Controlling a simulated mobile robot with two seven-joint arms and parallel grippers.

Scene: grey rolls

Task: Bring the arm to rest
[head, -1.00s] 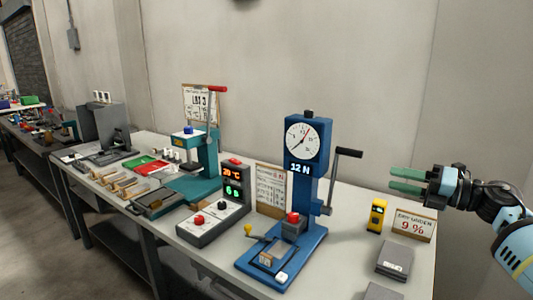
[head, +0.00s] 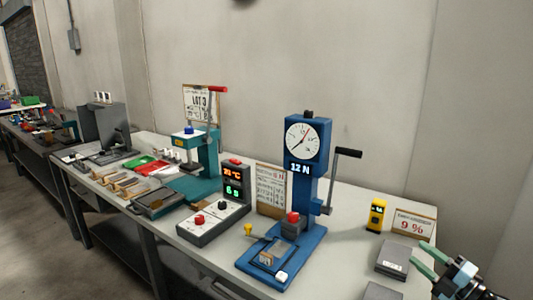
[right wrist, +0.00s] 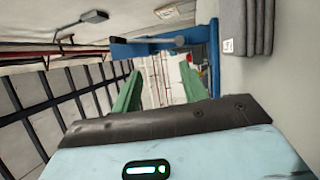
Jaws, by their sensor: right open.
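My right gripper (head: 418,254) is at the lower right of the head view, by the right end of the bench. Its two green fingers are apart and nothing is between them. In the right wrist view the open fingers (right wrist: 160,85) show on either side of an empty gap. Part of my right arm is cut off by the frame edge. My left gripper is not in view.
A grey block (head: 392,258) lies close to the right fingertips. A yellow device (head: 376,215) and a "9 %" sign (head: 412,225) stand behind it. The blue press (head: 305,175) with its side lever and a control box (head: 212,220) stand further left.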

